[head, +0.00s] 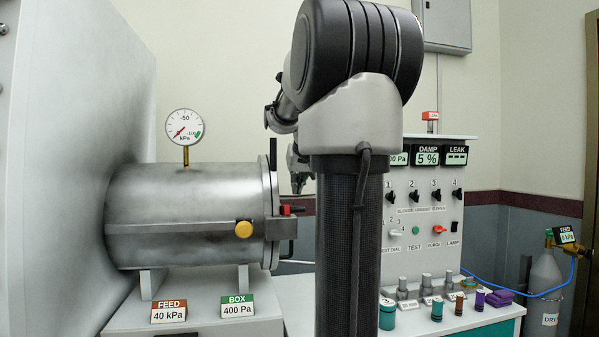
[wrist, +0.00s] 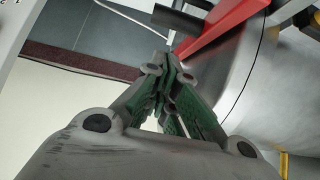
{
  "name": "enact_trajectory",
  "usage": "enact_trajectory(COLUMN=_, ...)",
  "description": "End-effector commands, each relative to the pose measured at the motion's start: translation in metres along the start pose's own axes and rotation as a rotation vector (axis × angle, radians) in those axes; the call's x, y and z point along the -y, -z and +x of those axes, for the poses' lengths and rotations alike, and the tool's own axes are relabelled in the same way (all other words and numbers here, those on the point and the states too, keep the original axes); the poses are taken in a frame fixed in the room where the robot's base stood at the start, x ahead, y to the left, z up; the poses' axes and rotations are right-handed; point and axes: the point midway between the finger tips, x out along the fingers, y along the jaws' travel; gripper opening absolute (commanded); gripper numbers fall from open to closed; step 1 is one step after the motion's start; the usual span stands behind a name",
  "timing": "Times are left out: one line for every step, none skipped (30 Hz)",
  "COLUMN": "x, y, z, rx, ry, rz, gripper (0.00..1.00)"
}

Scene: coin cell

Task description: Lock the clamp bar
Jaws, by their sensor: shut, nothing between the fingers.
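The metal chamber (head: 190,215) lies on its side with its round door (head: 270,180) at the right end. A red lever with a dark grip (head: 286,210) sits at the door; it looks like part of the clamp bar. In the wrist view the red lever (wrist: 225,22) crosses the upper right, and its black grip (wrist: 178,20) lies just beyond my fingertips. My gripper (wrist: 164,62) is shut and empty. In the head view my gripper (head: 297,186) is just right of the door, above the red lever. My arm hides part of this area.
A pressure gauge (head: 184,127) stands on the chamber, and a yellow knob (head: 243,229) is on its front. A control panel (head: 430,205) stands right of my arm. Several small coloured cylinders stand on the bench (head: 415,322). A gas bottle (head: 544,285) is at far right.

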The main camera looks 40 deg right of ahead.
Motion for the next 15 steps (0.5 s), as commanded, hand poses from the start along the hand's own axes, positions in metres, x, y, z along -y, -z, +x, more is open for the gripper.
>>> enact_trajectory(x=0.0, y=-0.007, z=0.005, rx=0.002, ry=0.0, rz=0.0, gripper=0.0)
enact_trajectory(x=0.0, y=-0.01, z=0.007, rx=0.002, ry=0.0, rz=0.0, gripper=0.0)
enact_trajectory(x=0.0, y=-0.014, z=0.011, rx=0.002, ry=0.0, rz=0.0, gripper=0.0)
enact_trajectory(x=0.0, y=-0.016, z=0.013, rx=0.001, ry=0.0, rz=0.0, gripper=0.0)
enact_trajectory(x=0.0, y=-0.018, z=0.015, rx=0.002, ry=0.0, rz=0.0, gripper=0.0)
enact_trajectory(x=0.0, y=-0.02, z=0.017, rx=0.001, ry=0.0, rz=0.0, gripper=0.0)
enact_trajectory(x=0.0, y=-0.021, z=0.019, rx=0.001, ry=0.0, rz=0.0, gripper=0.0)
enact_trajectory(x=0.0, y=-0.022, z=0.02, rx=0.0, ry=0.0, rz=0.0, gripper=0.0)
enact_trajectory(x=0.0, y=-0.023, z=0.02, rx=0.0, ry=0.0, rz=0.0, gripper=0.0)
enact_trajectory(x=0.0, y=-0.024, z=0.021, rx=0.0, ry=0.0, rz=0.0, gripper=0.0)
enact_trajectory(x=0.0, y=-0.024, z=0.021, rx=0.0, ry=0.0, rz=0.0, gripper=0.0)
enact_trajectory(x=0.0, y=-0.024, z=0.021, rx=0.0, ry=0.0, rz=0.0, gripper=0.0)
enact_trajectory(x=0.0, y=-0.024, z=0.021, rx=0.0, ry=0.0, rz=0.0, gripper=0.0)
enact_trajectory(x=0.0, y=-0.024, z=0.021, rx=0.0, ry=0.0, rz=0.0, gripper=0.0)
enact_trajectory(x=0.0, y=-0.024, z=0.021, rx=0.0, ry=0.0, rz=0.0, gripper=0.0)
